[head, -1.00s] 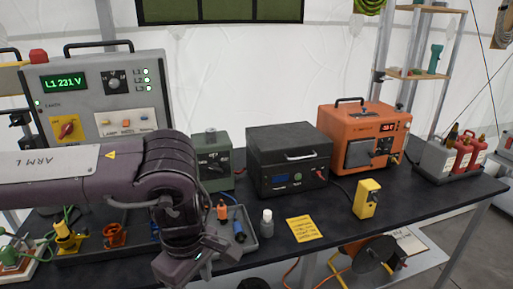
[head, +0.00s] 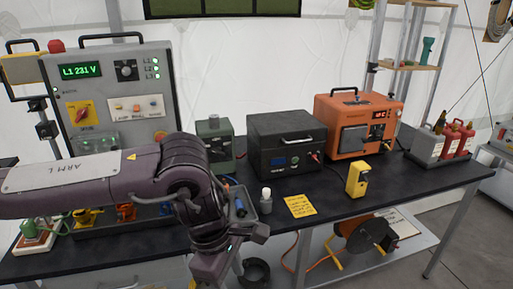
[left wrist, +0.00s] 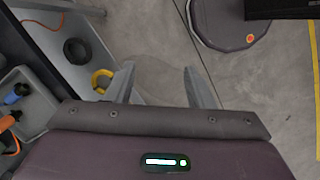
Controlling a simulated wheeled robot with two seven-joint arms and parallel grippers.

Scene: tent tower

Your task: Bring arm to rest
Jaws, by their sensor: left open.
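My left arm comes in from the left in the head view, bent down at the wrist in front of the bench. My left gripper (left wrist: 160,85) is open and empty in the left wrist view. Its two fingers stand apart over the grey floor, beside the bench's lower shelf. In the head view the fingers are largely cut off by the bottom edge. My right arm and gripper are not in either view.
The black bench (head: 345,208) carries a grey power panel (head: 120,80), a dark box (head: 287,140), an orange unit (head: 358,125), a yellow meter (head: 357,179) and a white bottle (head: 266,200). A cable reel (head: 372,232) sits below. Floor is open at right.

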